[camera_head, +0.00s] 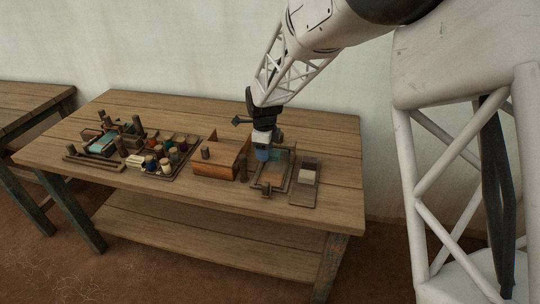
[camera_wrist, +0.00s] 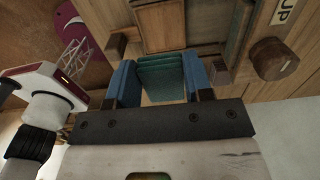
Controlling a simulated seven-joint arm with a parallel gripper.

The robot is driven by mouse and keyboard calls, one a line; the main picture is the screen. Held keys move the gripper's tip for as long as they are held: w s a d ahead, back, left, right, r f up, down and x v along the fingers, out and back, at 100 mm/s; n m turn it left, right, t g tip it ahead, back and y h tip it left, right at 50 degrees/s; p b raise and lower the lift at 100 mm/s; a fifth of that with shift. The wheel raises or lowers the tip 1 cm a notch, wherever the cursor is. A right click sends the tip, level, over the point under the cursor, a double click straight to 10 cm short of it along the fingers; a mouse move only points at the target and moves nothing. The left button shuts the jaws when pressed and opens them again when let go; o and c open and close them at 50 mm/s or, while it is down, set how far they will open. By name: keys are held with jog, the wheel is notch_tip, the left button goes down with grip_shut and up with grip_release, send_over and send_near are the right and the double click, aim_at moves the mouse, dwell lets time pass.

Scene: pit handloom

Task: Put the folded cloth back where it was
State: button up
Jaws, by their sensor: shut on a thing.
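The folded cloth (camera_wrist: 161,72) is a teal stack of layers. It sits between the two blue fingers of my gripper (camera_wrist: 160,80), which is shut on it. In the head view my gripper (camera_head: 263,153) points down over the shallow wooden-framed tray (camera_head: 268,188) right of the table's middle. The cloth is mostly hidden behind the fingers there. The wrist view shows a brown wooden panel (camera_wrist: 166,24) beyond the cloth. I cannot tell whether the cloth touches the tray.
An orange-brown wooden box (camera_head: 212,168) stands left of the tray, with a dark upright peg (camera_head: 243,168) between. A flat board with pale and dark patches (camera_head: 304,184) lies to the right. A small loom (camera_head: 103,143) and several spools (camera_head: 165,165) are at left. The table's right end is clear.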

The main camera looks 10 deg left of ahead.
jog(key=shift+s+d, duration=0.1)
jog(key=s+d+f, duration=0.2)
jog(key=s+d, duration=0.7)
jog(key=s+d+f, duration=0.3)
jog(key=s+d, duration=0.6)
jog(key=s, duration=0.1)
jog(key=shift+f, duration=0.35)
send_over(297, 195)
jog(key=shift+f, duration=0.75)
jog(key=shift+f, duration=1.75)
jog(key=shift+f, duration=0.15)
